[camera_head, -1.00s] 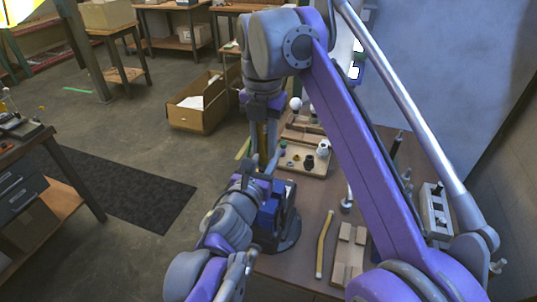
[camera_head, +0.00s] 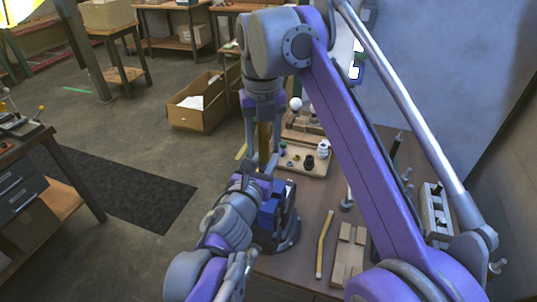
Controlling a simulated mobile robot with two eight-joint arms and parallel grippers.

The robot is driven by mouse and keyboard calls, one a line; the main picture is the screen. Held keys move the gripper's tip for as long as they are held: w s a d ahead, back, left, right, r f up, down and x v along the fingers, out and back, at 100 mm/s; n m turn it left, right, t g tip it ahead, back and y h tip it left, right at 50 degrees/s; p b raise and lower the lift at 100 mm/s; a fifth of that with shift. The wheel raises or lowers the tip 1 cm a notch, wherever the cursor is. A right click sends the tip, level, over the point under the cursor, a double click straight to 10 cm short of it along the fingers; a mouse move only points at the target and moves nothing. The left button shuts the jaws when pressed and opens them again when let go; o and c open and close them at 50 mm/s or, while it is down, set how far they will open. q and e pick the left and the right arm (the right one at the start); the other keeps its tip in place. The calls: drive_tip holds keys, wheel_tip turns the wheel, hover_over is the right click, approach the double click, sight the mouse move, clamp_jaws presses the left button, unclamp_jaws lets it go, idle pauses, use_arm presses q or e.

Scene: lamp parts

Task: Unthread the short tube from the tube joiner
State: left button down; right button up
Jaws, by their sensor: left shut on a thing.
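My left gripper (camera_head: 266,180) comes in from the lower left and reaches just above a blue vise (camera_head: 268,212) on a dark round base. It is shut on a part hidden behind my wrist and fingers; I cannot tell whether it is the short tube or the joiner. My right gripper (camera_head: 263,150) points straight down above the left one, with a brass-coloured upright piece (camera_head: 264,134) between its fingers. I cannot tell whether the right fingers touch that piece. The joint between tube and joiner is not visible.
A wooden tray (camera_head: 315,165) with small dark and white parts lies behind the vise. A grey holder (camera_head: 436,210) stands at the right. My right arm covers mid-table.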

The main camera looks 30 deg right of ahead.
drive_tip(key=m, duration=0.7)
clamp_jaws()
idle(0.4)
drive_tip(key=shift+c, duration=2.3)
unclamp_jaws()
drive_tip(key=shift+n, duration=0.5)
clamp_jaws()
drive_tip(key=shift+r, duration=0.85)
